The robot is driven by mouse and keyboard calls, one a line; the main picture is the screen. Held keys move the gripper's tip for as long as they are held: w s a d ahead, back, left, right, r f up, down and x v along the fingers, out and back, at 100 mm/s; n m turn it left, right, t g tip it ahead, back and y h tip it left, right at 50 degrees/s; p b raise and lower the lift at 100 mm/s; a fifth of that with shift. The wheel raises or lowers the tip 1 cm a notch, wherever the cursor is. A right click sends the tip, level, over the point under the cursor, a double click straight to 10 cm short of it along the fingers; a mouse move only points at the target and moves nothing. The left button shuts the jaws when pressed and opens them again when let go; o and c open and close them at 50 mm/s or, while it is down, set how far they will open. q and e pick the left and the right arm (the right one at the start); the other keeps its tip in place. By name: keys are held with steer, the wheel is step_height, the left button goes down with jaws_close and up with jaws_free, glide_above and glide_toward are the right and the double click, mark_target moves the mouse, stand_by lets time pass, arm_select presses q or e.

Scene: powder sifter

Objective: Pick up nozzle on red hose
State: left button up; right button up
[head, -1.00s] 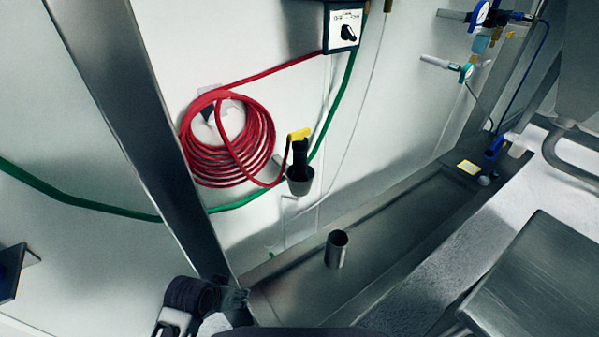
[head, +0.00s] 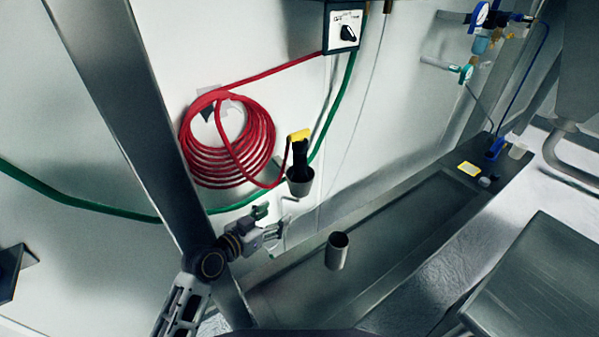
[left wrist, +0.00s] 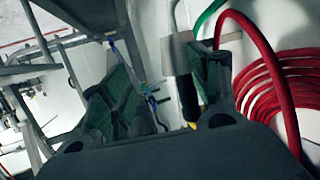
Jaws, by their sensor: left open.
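The nozzle (head: 300,152) is black with a yellow top and stands upright in a grey cup-shaped holder (head: 300,187) on the white wall. The red hose (head: 266,150) runs from it to a coil at its left. My left gripper (head: 272,225) is open and empty, below and a little left of the holder, apart from it. In the left wrist view the green-padded fingers (left wrist: 165,88) are spread. My right gripper is not in view.
A steel post (head: 130,110) stands left of the coil, close to my left arm. A green hose (head: 80,205) runs along the wall. A metal cup (head: 337,251) stands on the steel ledge (head: 400,240) below. A switch box (head: 342,27) is above right.

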mark_target(296, 169)
arm_select(q)
steer(key=shift+w+d+r+t+h+p, duration=0.2)
steer(key=shift+w+d+r+t, duration=0.35)
steer(key=shift+w+r, duration=0.75)
steer(key=shift+w+d+r+t+h+p, duration=0.15)
steer(key=shift+w+d+r+t, duration=0.4)
steer(key=shift+w, duration=1.3)
steer(key=shift+w+d+r+t+h+p, duration=0.2)
steer(key=shift+w+d+r+t, duration=0.35)
steer(key=shift+w+r, duration=0.75)
steer(key=shift+w+d+f, duration=0.2)
steer(key=shift+w+d, duration=0.2)
steer(key=shift+w, duration=0.35)
steer(key=shift+w+d+f, duration=0.15)
steer(key=shift+w+d, duration=0.2)
steer(key=shift+w, duration=0.35)
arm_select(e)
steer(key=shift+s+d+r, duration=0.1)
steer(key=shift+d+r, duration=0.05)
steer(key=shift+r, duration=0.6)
arm_select(q)
steer(key=shift+p+x, duration=0.65)
steer(key=shift+x, duration=1.85)
steer(key=shift+f, duration=0.1)
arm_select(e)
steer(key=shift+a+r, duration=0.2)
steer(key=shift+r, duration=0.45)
